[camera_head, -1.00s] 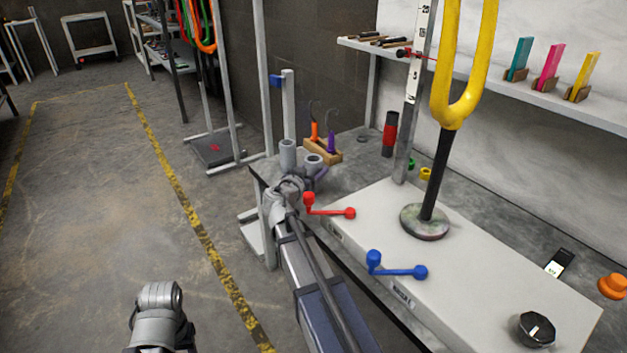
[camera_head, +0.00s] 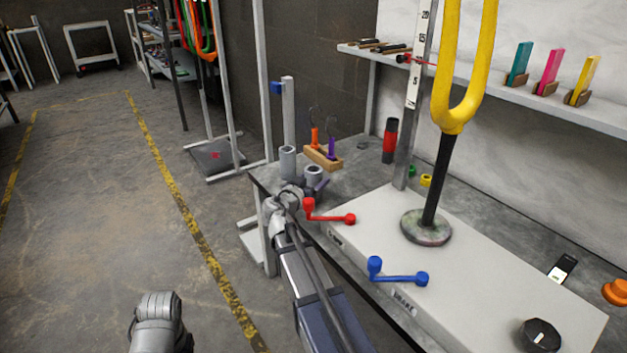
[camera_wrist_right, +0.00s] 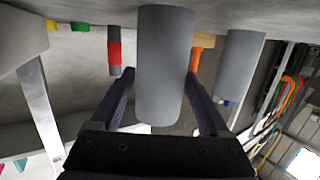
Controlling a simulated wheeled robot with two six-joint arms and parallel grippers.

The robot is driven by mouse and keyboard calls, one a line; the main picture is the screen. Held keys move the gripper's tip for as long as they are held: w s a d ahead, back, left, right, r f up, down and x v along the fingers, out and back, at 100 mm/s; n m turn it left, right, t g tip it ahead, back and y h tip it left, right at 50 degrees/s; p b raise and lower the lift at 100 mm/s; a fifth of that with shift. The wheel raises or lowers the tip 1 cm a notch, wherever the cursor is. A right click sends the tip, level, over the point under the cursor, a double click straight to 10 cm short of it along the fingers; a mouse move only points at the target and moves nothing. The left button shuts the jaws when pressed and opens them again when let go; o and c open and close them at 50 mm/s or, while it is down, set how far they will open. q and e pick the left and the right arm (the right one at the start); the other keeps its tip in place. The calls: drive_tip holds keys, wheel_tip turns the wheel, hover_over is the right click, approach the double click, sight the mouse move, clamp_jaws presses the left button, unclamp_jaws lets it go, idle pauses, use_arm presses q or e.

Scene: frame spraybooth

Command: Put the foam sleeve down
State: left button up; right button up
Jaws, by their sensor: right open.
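A grey foam sleeve (camera_head: 313,173) stands upright near the table's left end. In the wrist view this sleeve (camera_wrist_right: 165,65) is between the two dark purple fingers of my open right gripper (camera_wrist_right: 159,76). In the head view my right gripper (camera_head: 312,188) is at the sleeve, partly hidden by my own wrist. I cannot tell whether a finger touches the sleeve. A second grey sleeve (camera_head: 288,162) stands just left of it; it also shows in the wrist view (camera_wrist_right: 240,68).
A wooden block with orange and purple tools (camera_head: 323,157) stands behind the sleeves. A red and black cylinder (camera_head: 390,142) is further right. A white box (camera_head: 460,270) with red (camera_head: 330,217) and blue levers (camera_head: 398,276) fills the table's front.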

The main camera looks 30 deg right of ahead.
drive_tip(key=p+v, duration=0.1)
drive_tip(key=v, duration=1.1)
drive_tip(key=shift+p, duration=0.4)
drive_tip(key=shift+f, duration=0.15)
drive_tip(key=s+a+f+n+g+y, duration=0.6)
drive_tip(key=s+a+f, duration=0.3)
drive_tip(key=a+f, duration=0.4)
drive_tip(key=s+a+f+n+g+y, duration=0.1)
drive_tip(key=s+a+f+n+y, duration=0.1)
drive_tip(key=a, duration=0.5)
drive_tip(key=s+a+f+n+g+y, duration=0.2)
drive_tip(key=s+a+f+n+y, duration=0.1)
drive_tip(key=s+a+n, duration=0.4)
drive_tip(key=shift+s+a+y, duration=0.3)
drive_tip(key=shift+s+y, duration=0.2)
drive_tip(key=shift+s, duration=0.7)
